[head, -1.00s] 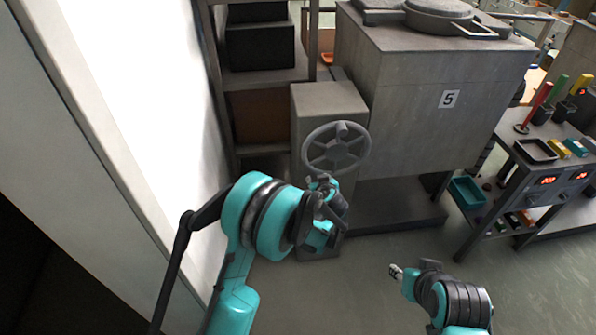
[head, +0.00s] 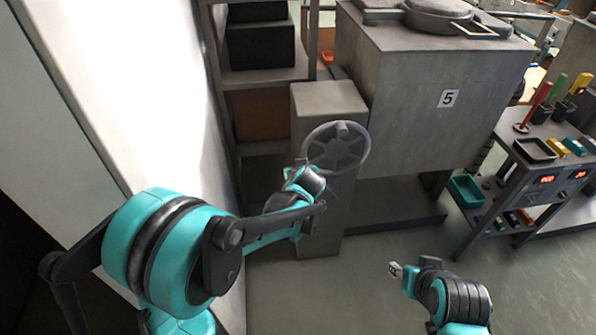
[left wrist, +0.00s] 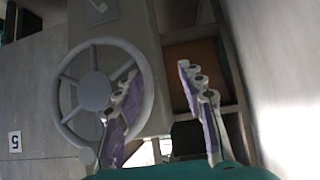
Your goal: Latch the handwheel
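The grey handwheel (head: 336,147) is a spoked ring with a knob at its top, on the front of a grey pedestal box (head: 330,100). In the left wrist view the handwheel (left wrist: 97,92) fills the left half. My left gripper (head: 303,170) is at the wheel's lower left side in the head view. One finger overlaps the wheel's rim in the picture; contact cannot be told. My right gripper (head: 395,271) is low over the floor, away from the wheel; its finger state is unclear.
A large grey furnace block marked 5 (head: 430,100) stands right of the pedestal. Shelving (head: 262,76) with dark boxes is behind on the left, beside a bright white panel (head: 150,90). A tool cart (head: 530,170) stands at right. The floor in front is clear.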

